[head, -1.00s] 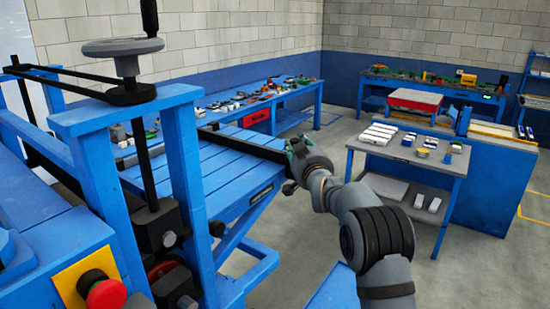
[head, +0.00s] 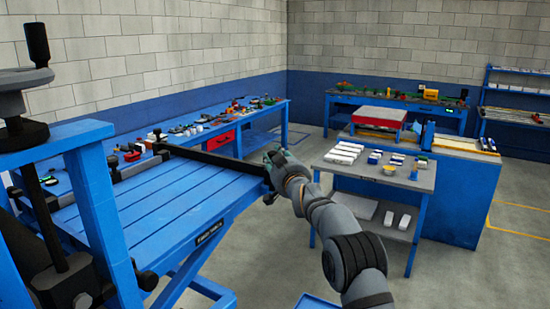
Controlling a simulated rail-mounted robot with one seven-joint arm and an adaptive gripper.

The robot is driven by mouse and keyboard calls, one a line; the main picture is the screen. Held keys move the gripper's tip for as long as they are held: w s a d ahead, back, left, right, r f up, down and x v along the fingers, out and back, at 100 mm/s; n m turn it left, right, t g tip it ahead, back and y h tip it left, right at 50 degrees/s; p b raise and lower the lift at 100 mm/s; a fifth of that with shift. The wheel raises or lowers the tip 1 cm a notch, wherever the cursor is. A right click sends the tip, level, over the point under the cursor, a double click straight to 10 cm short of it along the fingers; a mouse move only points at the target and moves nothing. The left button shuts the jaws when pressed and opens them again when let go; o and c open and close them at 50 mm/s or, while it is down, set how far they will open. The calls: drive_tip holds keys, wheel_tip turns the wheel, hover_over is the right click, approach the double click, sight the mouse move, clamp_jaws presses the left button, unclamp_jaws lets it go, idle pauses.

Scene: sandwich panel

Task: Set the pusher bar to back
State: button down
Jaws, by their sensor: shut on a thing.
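The pusher bar (head: 215,158) is a long dark bar lying across the far part of the blue slatted table (head: 165,211). Its left end meets a dark rail along the table's left side. Its right end reaches the table's right edge. My gripper (head: 271,164) is at that right end and shut on the bar. The fingers are small in the picture and partly hidden, so the exact grip does not show.
A blue press frame (head: 92,215) with a grey handwheel (head: 18,82) stands at the near left. A long blue workbench (head: 215,140) with small parts runs behind the table. A grey-topped cart (head: 425,178) with white blocks stands right of my arm.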

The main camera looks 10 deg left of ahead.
drive_tip(key=shift+r, duration=0.5)
drive_tip(key=c, duration=1.8)
unclamp_jaws()
drive_tip(key=o, duration=0.4)
drive_tip(key=shift+w+f, duration=0.1)
drive_tip(key=shift+f, duration=0.2)
drive_tip(key=shift+f, duration=0.1)
drive_tip(key=v, duration=1.2)
drive_tip(key=shift+x, duration=6)
